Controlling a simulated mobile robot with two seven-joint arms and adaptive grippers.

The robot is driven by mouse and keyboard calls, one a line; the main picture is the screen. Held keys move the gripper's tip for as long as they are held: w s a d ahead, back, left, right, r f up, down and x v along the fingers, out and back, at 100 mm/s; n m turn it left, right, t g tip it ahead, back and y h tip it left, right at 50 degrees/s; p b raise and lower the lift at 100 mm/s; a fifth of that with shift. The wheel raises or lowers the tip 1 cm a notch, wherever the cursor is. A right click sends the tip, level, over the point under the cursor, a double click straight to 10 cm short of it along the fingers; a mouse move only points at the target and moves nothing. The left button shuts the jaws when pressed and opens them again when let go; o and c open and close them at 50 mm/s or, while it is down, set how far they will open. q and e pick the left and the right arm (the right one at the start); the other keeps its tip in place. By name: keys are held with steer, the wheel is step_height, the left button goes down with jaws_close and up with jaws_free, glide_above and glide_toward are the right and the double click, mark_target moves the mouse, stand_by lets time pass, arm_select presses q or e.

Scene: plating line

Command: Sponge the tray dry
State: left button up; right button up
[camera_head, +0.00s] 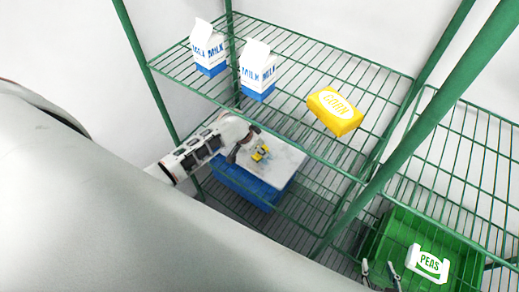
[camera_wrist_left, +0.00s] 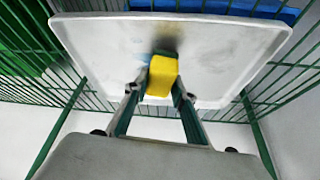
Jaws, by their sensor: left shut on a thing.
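The pale grey tray (camera_head: 286,160) lies on a blue crate on the green wire rack; its rimmed face fills much of the left wrist view (camera_wrist_left: 220,60). A dark smudge shows on it beside the sponge. My left gripper (camera_head: 250,148) is over the tray, shut on a yellow and green sponge (camera_head: 261,153). In the left wrist view the sponge (camera_wrist_left: 162,78) sits between the fingertips, against or very close to the tray. My right gripper (camera_head: 380,272) is at the bottom edge beside a green crate, its fingertips apart and empty; the rest is cut off.
The blue crate (camera_head: 240,184) is under the tray. Two milk cartons (camera_head: 208,48) (camera_head: 258,70) and a yellow corn pack (camera_head: 335,111) stand on the wire shelf above. The green crate (camera_head: 386,236) at right holds a peas pack (camera_head: 428,263). Green rack posts (camera_head: 390,145) stand between.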

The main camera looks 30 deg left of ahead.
arm_select(q)
steer(key=shift+f, duration=0.65)
steer(key=shift+d, duration=0.15)
steer(key=shift+s+d+r, duration=0.1)
steer(key=shift+s+d, duration=0.05)
steer(key=shift+d, duration=0.75)
steer(key=shift+s+d, duration=0.1)
steer(key=shift+d, duration=0.85)
steer(key=shift+w+d, duration=0.1)
steer(key=shift+w, duration=0.55)
steer(key=shift+w+a, duration=0.15)
steer(key=shift+a, duration=0.9)
steer(key=shift+w+a, duration=0.1)
steer(key=shift+a, duration=0.95)
steer(key=shift+w+d, duration=0.15)
steer(key=shift+w, duration=0.55)
steer(key=shift+s+d, duration=0.15)
steer(key=shift+d, duration=0.9)
steer(key=shift+s+d, duration=0.15)
steer(key=shift+d, duration=0.85)
